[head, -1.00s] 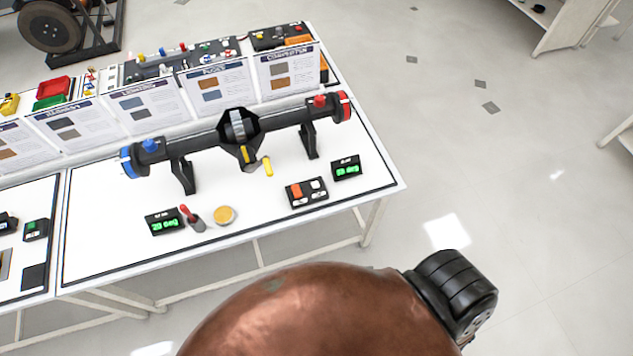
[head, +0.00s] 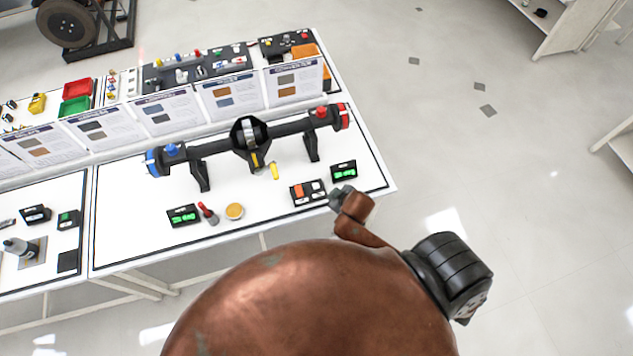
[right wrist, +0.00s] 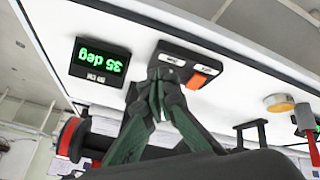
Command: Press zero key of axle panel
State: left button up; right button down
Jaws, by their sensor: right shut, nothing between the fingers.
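The axle panel (head: 308,192) is a small black box near the table's front edge. It has an orange key (head: 299,191) on its left and a white key (head: 317,186) on its right. In the right wrist view the panel (right wrist: 180,57) appears upside down, with the orange key (right wrist: 196,80) and two white labels too small to read. My right gripper (right wrist: 163,72) is shut and empty, its tips over the white-key side, hiding that key. I cannot tell whether they touch. In the head view the right gripper (head: 334,201) is just right of the panel. My left gripper is not in view.
A readout (right wrist: 100,62) beside the panel shows "35 deg". The black axle (head: 285,130) stands on two supports behind. A yellow disc (head: 235,211), a red-handled tool (head: 208,213) and another readout (head: 184,215) lie left. Information cards line the back.

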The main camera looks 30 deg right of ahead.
jog(key=w+r+n+t, duration=0.2)
jog(key=w+r+n, duration=0.2)
jog(key=w, duration=0.6)
jog(key=shift+w+a, duration=0.15)
jog(key=shift+a, duration=0.25)
jog(key=b, duration=0.8)
send_over(317, 187)
notch_tip(317, 187, down, 7)
jog(key=shift+a+f, duration=0.1)
jog(key=shift+f, duration=0.75)
jog(key=shift+f, duration=0.15)
jog(key=shift+f, duration=0.25)
